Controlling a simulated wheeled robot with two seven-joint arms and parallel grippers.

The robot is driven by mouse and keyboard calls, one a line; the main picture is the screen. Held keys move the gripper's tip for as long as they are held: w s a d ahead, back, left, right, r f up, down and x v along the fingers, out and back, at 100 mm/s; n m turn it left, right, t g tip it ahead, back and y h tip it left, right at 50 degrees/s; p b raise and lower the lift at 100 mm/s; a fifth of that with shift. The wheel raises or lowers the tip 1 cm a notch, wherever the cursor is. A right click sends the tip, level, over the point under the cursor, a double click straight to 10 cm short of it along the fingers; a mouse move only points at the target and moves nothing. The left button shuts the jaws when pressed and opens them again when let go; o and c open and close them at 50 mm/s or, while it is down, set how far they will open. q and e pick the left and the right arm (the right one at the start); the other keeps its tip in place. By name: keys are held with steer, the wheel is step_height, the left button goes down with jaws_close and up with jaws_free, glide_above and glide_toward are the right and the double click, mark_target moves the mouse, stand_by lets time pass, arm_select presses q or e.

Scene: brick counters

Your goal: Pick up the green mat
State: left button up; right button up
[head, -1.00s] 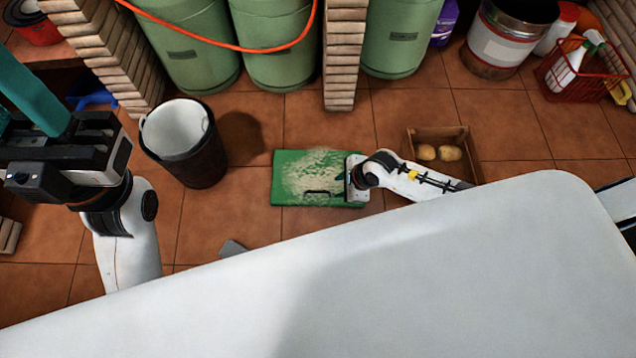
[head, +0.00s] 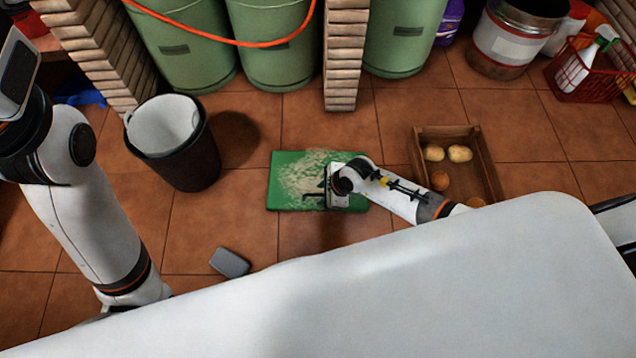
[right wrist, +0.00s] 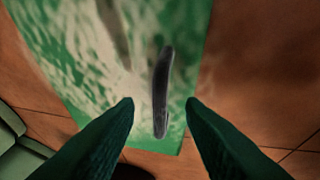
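The green mat (head: 283,198) lies flat on the tiled floor, with pale, speckled smears across its middle. A dark handle-like bar on it (head: 312,196) shows in the head view, and also in the right wrist view (right wrist: 162,80). My right gripper (head: 326,188) is over the right half of the mat and hides part of it. In the right wrist view its two dark green fingers (right wrist: 160,104) are apart, with the bar showing between and beyond their tips. I cannot tell its height above the mat. My left arm is at the left edge, its fingers outside the picture.
A black bucket (head: 187,160) stands left of the mat. A wooden crate (head: 486,165) with several round brown items is to the right. Green drums (head: 263,60) and a brick pillar (head: 345,60) stand behind. A grey block (head: 230,262) lies in front on open floor.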

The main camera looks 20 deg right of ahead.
steer(key=shift+w+a+f, duration=0.1)
steer(key=shift+f, duration=0.2)
jaws_close()
steer(key=shift+r, duration=0.1)
